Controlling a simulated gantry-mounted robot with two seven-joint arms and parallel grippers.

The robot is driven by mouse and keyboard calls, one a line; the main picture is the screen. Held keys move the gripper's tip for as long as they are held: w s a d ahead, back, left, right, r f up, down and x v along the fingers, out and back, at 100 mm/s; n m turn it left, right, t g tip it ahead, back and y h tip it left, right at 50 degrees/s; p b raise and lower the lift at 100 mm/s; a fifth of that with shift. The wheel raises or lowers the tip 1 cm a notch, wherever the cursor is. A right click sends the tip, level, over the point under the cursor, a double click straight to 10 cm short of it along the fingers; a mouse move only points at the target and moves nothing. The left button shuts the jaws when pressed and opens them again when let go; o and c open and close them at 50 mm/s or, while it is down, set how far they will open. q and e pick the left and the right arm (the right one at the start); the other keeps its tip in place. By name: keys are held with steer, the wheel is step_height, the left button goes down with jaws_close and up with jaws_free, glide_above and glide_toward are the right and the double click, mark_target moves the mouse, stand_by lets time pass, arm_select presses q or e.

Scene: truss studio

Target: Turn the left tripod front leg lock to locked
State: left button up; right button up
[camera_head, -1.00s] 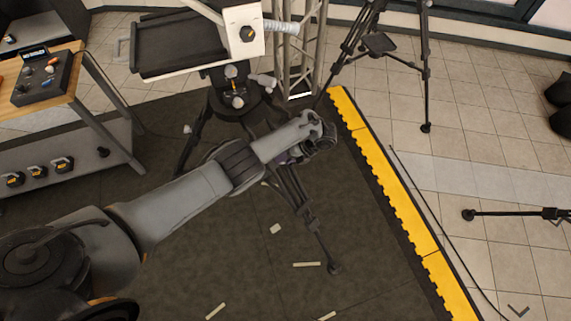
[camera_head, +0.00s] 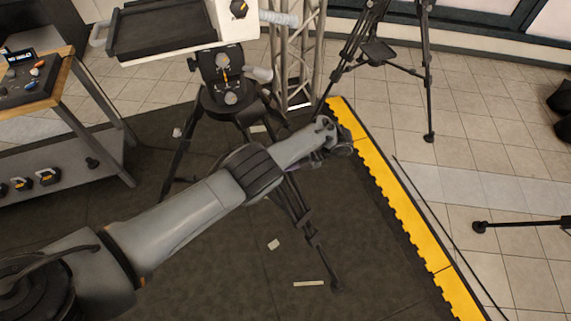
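The left tripod (camera_head: 232,100) stands on the dark mat under a white-and-black camera unit (camera_head: 180,28). Its front leg (camera_head: 312,245) runs down to a foot on the mat at lower middle. My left arm comes in from the lower left and crosses in front of the tripod's legs. The gripper's fingers are not clear. My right gripper is not in view.
A yellow-edged mat border (camera_head: 385,190) runs along the right. A second tripod (camera_head: 380,50) stands behind on the tiles. A metal truss (camera_head: 298,60) rises behind the left tripod. A wooden-topped cart (camera_head: 50,100) is at the left. Pale tape strips (camera_head: 309,283) lie on the mat.

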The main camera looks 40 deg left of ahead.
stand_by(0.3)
arm_select(q)
steer(key=o, duration=1)
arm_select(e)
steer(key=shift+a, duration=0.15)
arm_select(q)
steer(key=shift+o, duration=0.2)
steer(key=shift+r, duration=0.15)
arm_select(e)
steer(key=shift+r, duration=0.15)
